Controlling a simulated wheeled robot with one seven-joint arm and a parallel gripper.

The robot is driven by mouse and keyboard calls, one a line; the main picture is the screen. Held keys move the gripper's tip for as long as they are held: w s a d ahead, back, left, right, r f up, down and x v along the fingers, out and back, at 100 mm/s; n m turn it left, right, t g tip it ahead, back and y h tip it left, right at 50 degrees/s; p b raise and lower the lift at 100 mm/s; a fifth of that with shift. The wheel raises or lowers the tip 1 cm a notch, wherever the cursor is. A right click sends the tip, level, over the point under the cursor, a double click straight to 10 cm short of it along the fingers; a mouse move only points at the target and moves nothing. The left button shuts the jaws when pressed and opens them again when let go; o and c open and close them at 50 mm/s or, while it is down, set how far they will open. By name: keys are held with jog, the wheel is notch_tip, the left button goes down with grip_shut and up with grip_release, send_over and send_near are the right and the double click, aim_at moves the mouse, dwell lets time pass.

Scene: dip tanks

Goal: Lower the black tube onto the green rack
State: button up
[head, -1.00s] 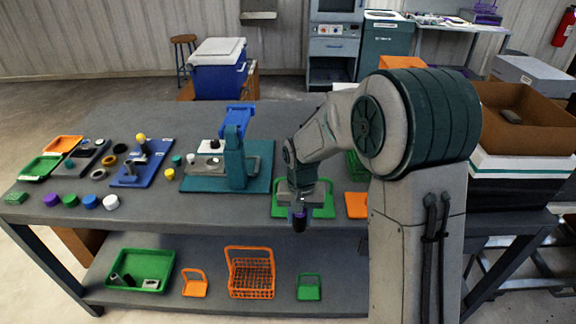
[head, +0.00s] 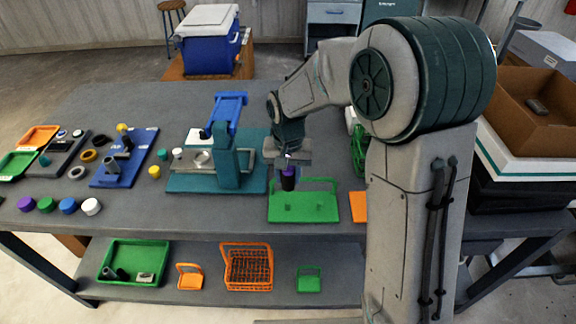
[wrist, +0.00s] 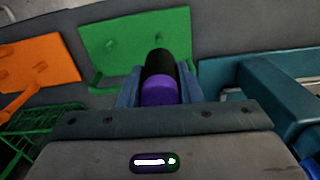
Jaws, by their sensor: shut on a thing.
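My gripper (head: 289,168) is shut on the black tube (head: 288,183), which has a purple end. In the wrist view, the tube's purple end (wrist: 159,92) shows between the fingers, and the green rack (wrist: 118,42) lies beyond and to the left. Whether the tube touches the rack cannot be told, though it appears apart.
A teal press with a blue lever (head: 229,112) stands left of the rack. An orange rack (head: 358,207) lies just to the right, partly hidden by my arm. A green basket (head: 360,150) stands behind. Several coloured caps lie at the table's left.

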aim_at(288, 203)
jog(key=shift+s+a+f+b, duration=0.1)
jog(key=shift+s+f+b, duration=0.05)
jog(key=shift+f+b, duration=1.45)
jog(key=shift+f, duration=0.85)
jog(key=shift+f+b, duration=1.9)
jog(key=shift+f, duration=0.15)
dwell(0.6)
dwell(0.4)
jog(key=o, duration=1.7)
jog(key=shift+r, duration=0.1)
jog(key=shift+r+p, duration=2.75)
jog(key=shift+r, duration=1.15)
